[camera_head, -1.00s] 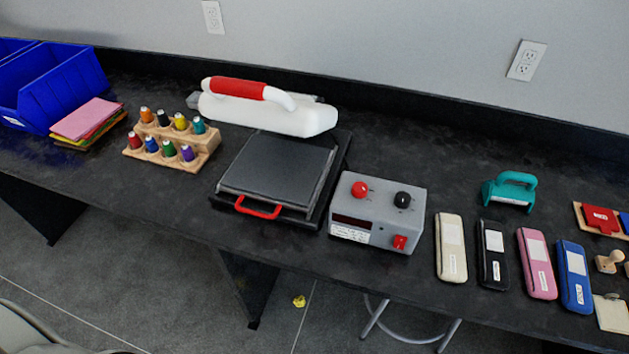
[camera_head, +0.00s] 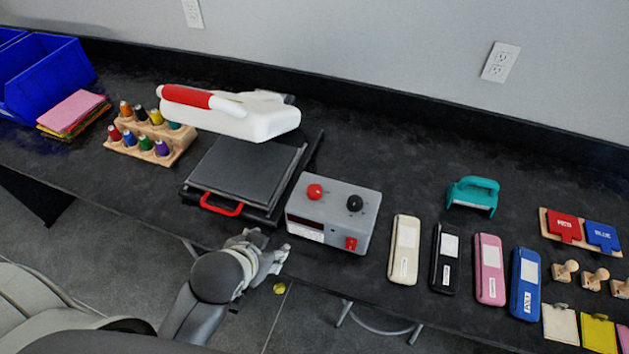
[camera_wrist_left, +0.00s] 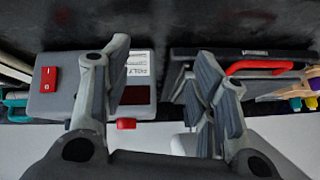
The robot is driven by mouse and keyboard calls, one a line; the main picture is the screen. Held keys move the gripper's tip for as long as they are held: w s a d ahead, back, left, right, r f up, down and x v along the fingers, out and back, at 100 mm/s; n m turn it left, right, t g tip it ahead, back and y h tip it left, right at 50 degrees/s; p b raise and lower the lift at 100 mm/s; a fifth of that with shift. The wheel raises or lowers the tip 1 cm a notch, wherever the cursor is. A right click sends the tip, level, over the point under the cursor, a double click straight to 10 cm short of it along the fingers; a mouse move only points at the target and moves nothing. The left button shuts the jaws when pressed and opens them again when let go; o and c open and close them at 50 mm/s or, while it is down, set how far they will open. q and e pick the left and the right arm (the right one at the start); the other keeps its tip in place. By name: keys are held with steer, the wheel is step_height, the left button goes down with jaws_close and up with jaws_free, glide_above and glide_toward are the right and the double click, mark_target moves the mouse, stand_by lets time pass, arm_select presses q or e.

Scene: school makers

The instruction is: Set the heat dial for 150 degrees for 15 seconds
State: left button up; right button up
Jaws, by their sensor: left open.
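The grey control box (camera_head: 330,227) sits on the black table right of the heat press. It has a red knob (camera_head: 314,191), a black knob (camera_head: 354,203) and a red switch (camera_head: 351,243), with a dark display and a white label on its front. My left gripper (camera_head: 277,250) is open and empty at the table's front edge, in front of the box and press, touching neither as far as I can tell. In the left wrist view the box (camera_wrist_left: 68,106) shows at left, partly hidden by one finger, with its red switch (camera_wrist_left: 48,79). My right gripper is not in view.
The heat press (camera_head: 250,172) with its red handle (camera_head: 221,206) stands left of the box. A spool rack (camera_head: 180,151) and blue bins (camera_head: 50,75) are further left. Several fabric cases, including a cream one (camera_head: 404,250), lie right of the box.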

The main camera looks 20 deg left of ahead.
arm_select(q)
steer(key=w+d+r+m+t, duration=0.2)
steer(key=w+r+t, duration=0.5)
steer(key=w+r, duration=0.55)
steer(key=w+d+r+m+t+h, duration=0.2)
steer(key=d+r+m+t+h, duration=0.15)
steer(key=r, duration=0.35)
steer(key=w+d+r+m+t+h, duration=0.2)
steer(key=w+d+r, duration=0.15)
steer(key=r, duration=0.25)
steer(key=s+d+r+m+g+h, duration=0.4)
steer(key=d+r+m+h, duration=0.4)
steer(key=d+m+h, duration=0.45)
steer(key=s+d+f+m+g+h, duration=0.2)
steer(key=s+d+m+g+h, duration=0.35)
steer(key=m+g, duration=0.85)
steer(key=m+g+y, duration=0.2)
steer(key=m+y, duration=0.4)
steer(key=y, duration=1.7)
glide_toward(314, 189)
step_height(314, 189, down, 9)
steer(key=p, duration=0.2)
steer(key=shift+w+r+p, duration=0.1)
steer(key=shift+p, duration=0.25)
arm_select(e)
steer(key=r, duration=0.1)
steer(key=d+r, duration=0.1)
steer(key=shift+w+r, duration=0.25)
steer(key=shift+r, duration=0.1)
